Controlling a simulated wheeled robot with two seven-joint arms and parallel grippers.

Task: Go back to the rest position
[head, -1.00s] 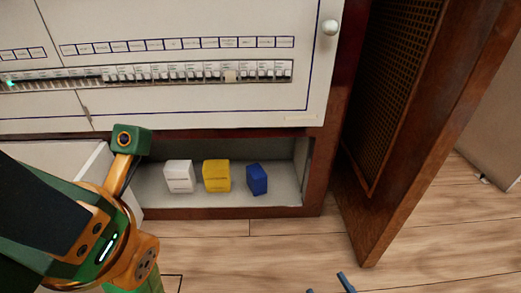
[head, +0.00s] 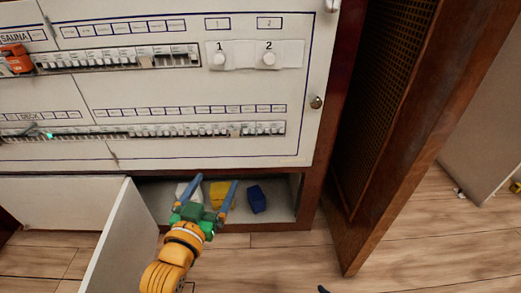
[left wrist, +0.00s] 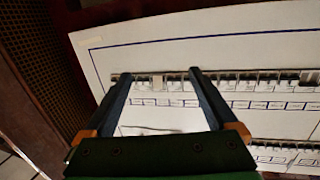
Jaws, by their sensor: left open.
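My left gripper (head: 210,186) is in front of the open lower compartment (head: 280,210), its two blue fingers spread and pointing up towards the panel. Nothing is between them. In the head view they partly cover a white box (head: 181,189) and a yellow box (head: 219,190); a blue box (head: 257,199) stands clear to the right. In the left wrist view the open fingers (left wrist: 157,74) point towards a breaker row (left wrist: 230,83), with a visible empty gap between them. Of my right arm, only a small dark tip shows at the bottom edge of the head view.
The white panel (head: 200,88) carries breaker rows and two round knobs (head: 243,56). A white flap (head: 122,245) stands open left of my gripper. A wooden door (head: 385,130) stands open at right. Wooden floor (head: 420,245) is clear in front.

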